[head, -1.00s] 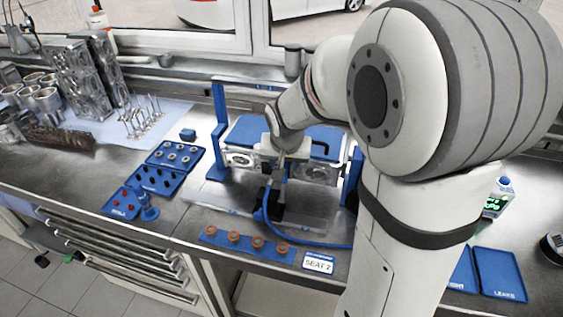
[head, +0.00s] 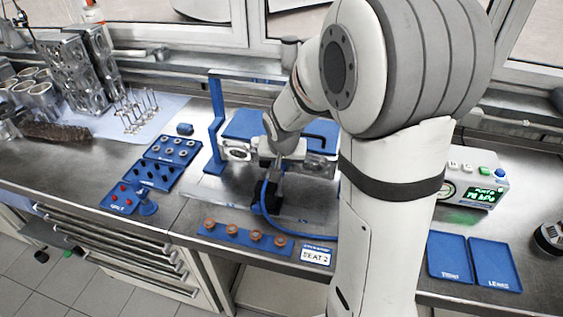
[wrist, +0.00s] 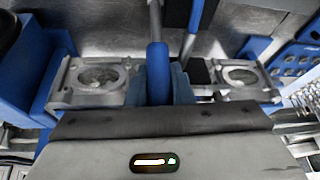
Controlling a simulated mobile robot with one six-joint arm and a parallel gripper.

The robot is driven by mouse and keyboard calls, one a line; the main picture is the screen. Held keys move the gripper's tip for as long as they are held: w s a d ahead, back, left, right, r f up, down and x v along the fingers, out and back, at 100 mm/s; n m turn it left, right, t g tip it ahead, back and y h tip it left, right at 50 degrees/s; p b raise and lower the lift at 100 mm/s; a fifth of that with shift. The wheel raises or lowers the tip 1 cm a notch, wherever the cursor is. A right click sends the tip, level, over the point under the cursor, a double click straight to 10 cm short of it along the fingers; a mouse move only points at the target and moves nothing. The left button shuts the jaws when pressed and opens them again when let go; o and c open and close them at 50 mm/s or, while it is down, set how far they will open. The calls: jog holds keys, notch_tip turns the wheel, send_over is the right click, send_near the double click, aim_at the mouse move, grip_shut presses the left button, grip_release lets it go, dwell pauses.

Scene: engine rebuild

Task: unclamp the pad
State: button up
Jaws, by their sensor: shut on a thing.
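A dark block-shaped pad (head: 268,194) with a blue hose (head: 264,203) sits at the front of the light metal cylinder head (head: 236,153). The head's round openings show on both sides in the wrist view (wrist: 98,76). My gripper (head: 282,158) is at the middle of the head, just behind the pad. In the wrist view my gripper (wrist: 160,86) is shut on a blue handle (wrist: 157,66) on a metal rod, probably the clamp's handle. The rod runs towards the top of the picture. The contact under the handle is hidden.
A blue frame post (head: 216,120) stands left of the head. A blue strip (head: 245,236) with several copper-coloured rings lies in front. A gauge box (head: 472,186) with a lit green display and two blue trays (head: 448,257) are at right.

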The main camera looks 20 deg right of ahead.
grip_shut()
